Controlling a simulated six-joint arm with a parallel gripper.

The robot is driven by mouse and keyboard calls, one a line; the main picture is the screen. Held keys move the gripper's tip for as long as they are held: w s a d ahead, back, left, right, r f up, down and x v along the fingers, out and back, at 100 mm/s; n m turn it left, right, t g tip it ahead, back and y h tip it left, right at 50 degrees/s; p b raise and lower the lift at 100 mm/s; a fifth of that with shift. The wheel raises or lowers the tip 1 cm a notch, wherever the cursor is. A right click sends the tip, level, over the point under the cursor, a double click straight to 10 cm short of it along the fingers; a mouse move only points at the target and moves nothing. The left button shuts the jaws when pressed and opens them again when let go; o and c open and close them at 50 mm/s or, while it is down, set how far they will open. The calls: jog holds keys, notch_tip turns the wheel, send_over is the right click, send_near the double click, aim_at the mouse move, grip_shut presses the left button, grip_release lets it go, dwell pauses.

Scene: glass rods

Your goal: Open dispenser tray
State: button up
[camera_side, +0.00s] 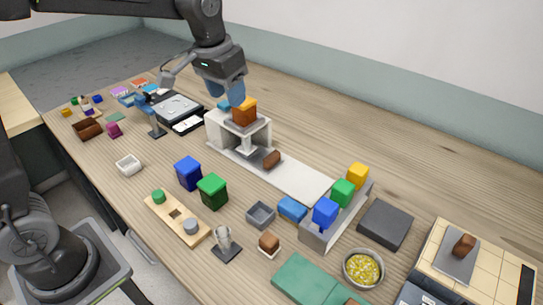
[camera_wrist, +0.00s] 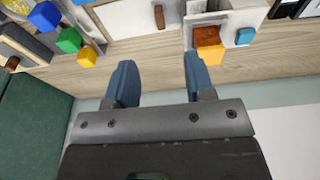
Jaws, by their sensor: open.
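No object is plainly marked as the dispenser tray. A white stand (camera_side: 218,128) with a grey platform holds an orange block (camera_side: 244,113); it is open in front. A low black-and-white device (camera_side: 178,106) lies behind it to the left. My gripper (camera_side: 234,98) points down just above and behind the orange block in the side view. In the wrist view my gripper (camera_wrist: 160,80) has its two blue fingers apart with nothing between them. The orange block (camera_wrist: 208,46) shows beyond the right fingertip there. I cannot tell whether a finger touches it.
A long white strip (camera_side: 300,184) runs from the stand, with a brown block (camera_side: 272,159) on it. A grey rack (camera_side: 318,237) holds blue, green and yellow cubes. Blue (camera_side: 188,173) and green (camera_side: 212,191) bins stand in front. Bare wood lies behind the strip.

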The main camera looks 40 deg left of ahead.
jog(key=g, duration=0.2)
send_over(272, 155)
notch_tip(272, 155, down, 10)
notch_tip(272, 155, down, 14)
jog(key=shift+f, duration=0.25)
jog(key=shift+c, duration=0.2)
grip_shut()
